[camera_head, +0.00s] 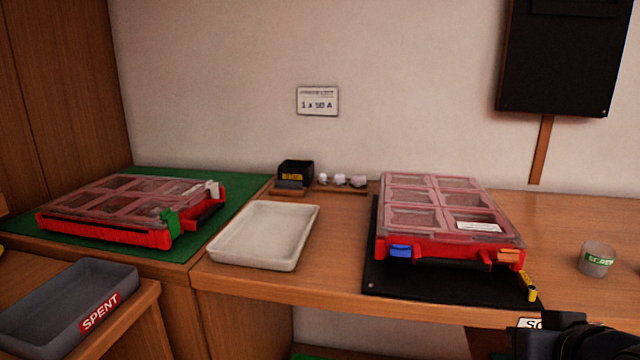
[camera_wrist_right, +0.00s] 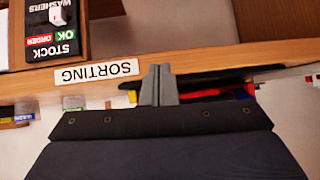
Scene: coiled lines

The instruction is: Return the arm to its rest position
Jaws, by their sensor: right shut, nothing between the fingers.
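My right gripper (camera_wrist_right: 158,85) shows in the wrist view with its two grey fingers together and nothing between them. It is in front of the wooden bench edge, close to a white "SORTING" label (camera_wrist_right: 97,73). In the head view part of my right arm (camera_head: 572,338) shows dark at the bottom right corner, below the bench's front edge. Its fingertips cannot be made out there. My left gripper is in neither view.
A red organizer case (camera_head: 450,252) lies closed on a black mat (camera_head: 440,283). Another red case (camera_head: 105,232) lies on a green mat (camera_head: 240,190). Between them is an empty white tray (camera_head: 262,262). A grey "SPENT" tray (camera_head: 40,318) stands lower left; a small cup (camera_head: 597,262) stands right.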

